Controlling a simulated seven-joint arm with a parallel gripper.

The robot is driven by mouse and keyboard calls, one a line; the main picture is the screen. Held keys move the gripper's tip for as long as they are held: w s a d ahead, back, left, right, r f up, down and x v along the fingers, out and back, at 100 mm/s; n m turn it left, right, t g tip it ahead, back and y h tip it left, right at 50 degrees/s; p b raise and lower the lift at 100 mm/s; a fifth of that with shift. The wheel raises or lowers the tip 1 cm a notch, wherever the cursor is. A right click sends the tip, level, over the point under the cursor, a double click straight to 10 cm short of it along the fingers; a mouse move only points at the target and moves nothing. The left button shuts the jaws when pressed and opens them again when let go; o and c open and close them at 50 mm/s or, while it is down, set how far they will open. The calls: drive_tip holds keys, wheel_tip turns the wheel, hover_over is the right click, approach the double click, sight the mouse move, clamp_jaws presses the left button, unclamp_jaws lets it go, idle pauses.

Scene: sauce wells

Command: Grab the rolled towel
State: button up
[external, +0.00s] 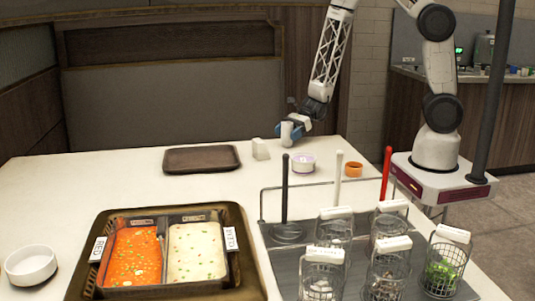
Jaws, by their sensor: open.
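A small white upright roll (287,134), which looks like the rolled towel, is at the far edge of the white table. My gripper (294,128), with blue fingers, is low beside it and reaches it from the right and behind. The jaws are open around or against the roll. I cannot tell whether both fingers touch it, and part of the fingers is hidden behind it.
A cream block (260,150) stands just left of the roll, and an empty brown tray (201,159) lies further left. A white bowl (303,163) and an orange cup (354,170) are in front. A divided sauce pot (165,253) and wire baskets (385,270) fill the near side.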

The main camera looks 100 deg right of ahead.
sight(289, 122)
idle(0.3)
drive_tip(key=c, duration=1)
drive_tip(key=shift+r, duration=0.2)
drive_tip(key=shift+r, duration=1.7)
drive_tip(key=s+a, duration=0.1)
drive_tip(key=s, duration=0.4)
drive_tip(key=s+a, duration=0.1)
drive_tip(key=s, duration=0.4)
drive_tip(key=s+a+r, duration=0.1)
drive_tip(key=s+a, duration=0.1)
drive_tip(key=s, duration=0.3)
drive_tip(key=shift+s, duration=0.25)
drive_tip(key=shift+r, duration=0.1)
